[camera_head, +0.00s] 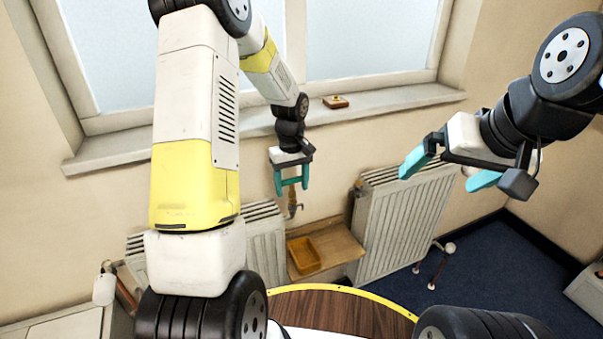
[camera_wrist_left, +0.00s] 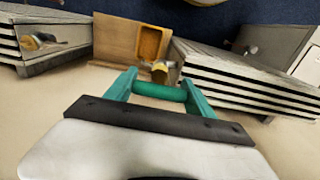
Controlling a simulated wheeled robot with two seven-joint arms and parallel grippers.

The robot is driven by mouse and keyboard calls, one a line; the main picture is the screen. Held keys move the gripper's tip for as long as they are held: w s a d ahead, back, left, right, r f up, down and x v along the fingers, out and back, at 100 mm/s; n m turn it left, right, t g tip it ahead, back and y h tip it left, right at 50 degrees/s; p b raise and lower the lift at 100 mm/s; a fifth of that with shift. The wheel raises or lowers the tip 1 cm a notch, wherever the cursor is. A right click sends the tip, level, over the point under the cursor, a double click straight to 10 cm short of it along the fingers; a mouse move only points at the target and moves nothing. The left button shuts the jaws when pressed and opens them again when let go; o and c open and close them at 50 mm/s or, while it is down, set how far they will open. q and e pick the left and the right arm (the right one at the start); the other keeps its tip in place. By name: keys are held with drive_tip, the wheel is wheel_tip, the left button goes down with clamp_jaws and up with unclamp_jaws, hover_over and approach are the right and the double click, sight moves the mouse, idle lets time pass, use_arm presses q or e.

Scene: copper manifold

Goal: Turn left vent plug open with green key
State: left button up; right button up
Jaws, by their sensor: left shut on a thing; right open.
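My left gripper (camera_head: 291,184) is shut on the green key, a short green bar across its fingers. The key (camera_wrist_left: 160,90) shows clearly in the left wrist view; in the head view it blends with the teal fingers. The gripper hangs in front of the wall, above a brass fitting (camera_head: 294,204) at the inner end of the left radiator (camera_head: 266,240). This fitting, seemingly the left vent plug, shows just beyond the key in the left wrist view (camera_wrist_left: 160,70); I see a gap between them. My right gripper (camera_head: 443,174) is open and empty at the right.
The right radiator (camera_head: 400,225) has a brass fitting (camera_wrist_left: 38,41) at its near end. A wooden shelf (camera_head: 342,246) with an orange tray (camera_head: 304,255) sits between the radiators. A small object (camera_head: 336,102) lies on the windowsill (camera_head: 400,98). A round wooden table (camera_head: 330,309) is below.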

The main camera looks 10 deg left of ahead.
use_arm(q)
drive_tip(key=shift+f, duration=0.9)
idle(0.8)
drive_tip(key=shift+f+n, duration=0.1)
drive_tip(key=shift+n, duration=1)
